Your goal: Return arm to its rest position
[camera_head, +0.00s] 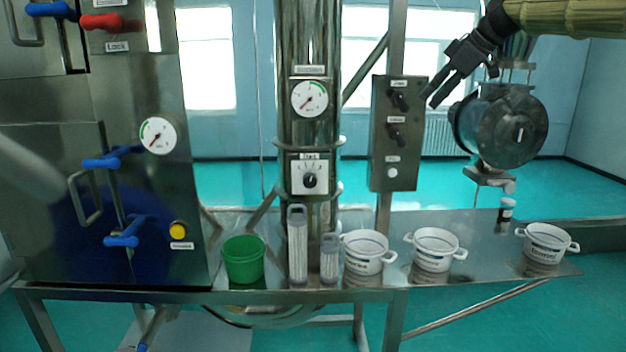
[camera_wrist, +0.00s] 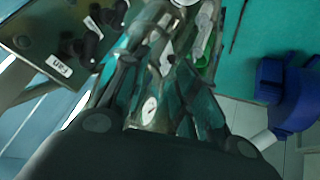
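My gripper (camera_head: 434,98) is raised at the upper right in the head view, at the end of my arm coming in from the right edge. Its black fingers point down and left, with a gap between them, and nothing is held. It is in the air beside the grey control box (camera_head: 381,160) and above and left of the round metal sieve housing (camera_head: 513,128). In the wrist view, the dark gripper body fills the bottom, and the control box (camera_wrist: 40,40) with its black knobs lies at the upper left.
The metal table (camera_head: 480,235) bears a green cup (camera_head: 243,262), two clear cylinders, three white pots (camera_head: 366,256) and a small dark bottle (camera_head: 506,211). A steel column with gauges (camera_head: 310,98) stands at the middle, a steel cabinet (camera_head: 60,150) at the left.

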